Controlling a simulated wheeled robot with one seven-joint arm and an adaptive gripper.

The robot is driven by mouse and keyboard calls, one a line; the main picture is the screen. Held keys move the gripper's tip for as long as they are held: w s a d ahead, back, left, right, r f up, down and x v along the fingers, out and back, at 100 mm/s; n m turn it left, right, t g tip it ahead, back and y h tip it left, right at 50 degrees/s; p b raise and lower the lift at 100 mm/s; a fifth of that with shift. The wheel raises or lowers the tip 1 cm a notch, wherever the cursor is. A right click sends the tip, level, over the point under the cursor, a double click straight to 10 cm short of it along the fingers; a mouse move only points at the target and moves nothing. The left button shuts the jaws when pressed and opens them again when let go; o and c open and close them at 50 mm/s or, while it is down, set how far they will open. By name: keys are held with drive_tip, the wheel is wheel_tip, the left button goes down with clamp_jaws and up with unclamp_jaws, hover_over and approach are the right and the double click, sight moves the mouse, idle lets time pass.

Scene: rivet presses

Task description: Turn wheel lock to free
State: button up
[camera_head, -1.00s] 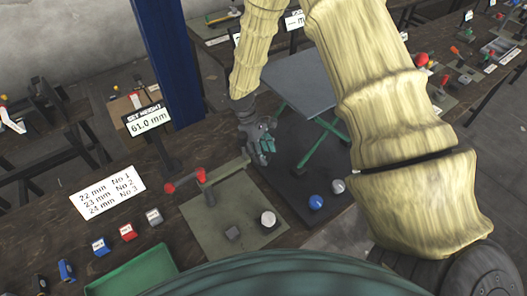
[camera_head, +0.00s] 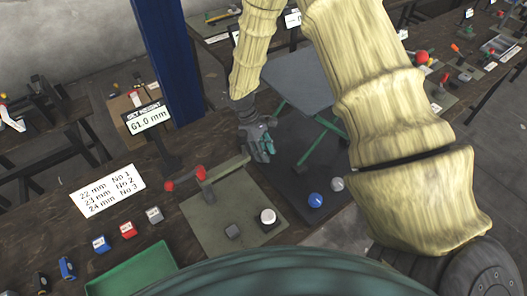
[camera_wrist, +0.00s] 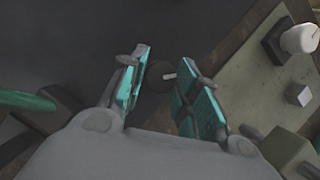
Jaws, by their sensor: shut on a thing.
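My gripper (camera_head: 266,147) is low over the dark panel (camera_head: 290,150) beside the olive plate, below the grey-topped stand. In the wrist view my gripper (camera_wrist: 160,88) has its two teal-padded fingers on either side of a small dark round part with a short pale pin (camera_wrist: 167,76). The fingers are shut on this part, which I take for the wheel lock. In the head view the fingers hide it, and I cannot tell its turned position.
The grey-topped stand (camera_head: 297,80) has green legs close to my gripper.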

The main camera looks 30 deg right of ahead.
drive_tip(key=n+t+h, duration=0.1)
drive_tip(key=n, duration=0.3)
drive_tip(key=shift+a+b, duration=0.1)
drive_tip(key=shift+b, duration=0.3)
drive_tip(key=shift+s+n+t+h, duration=0.15)
drive_tip(key=shift+n+t+h, duration=0.35)
drive_tip(key=shift+n, duration=1)
drive_tip(key=o, duration=1)
drive_tip(key=v, duration=1.2)
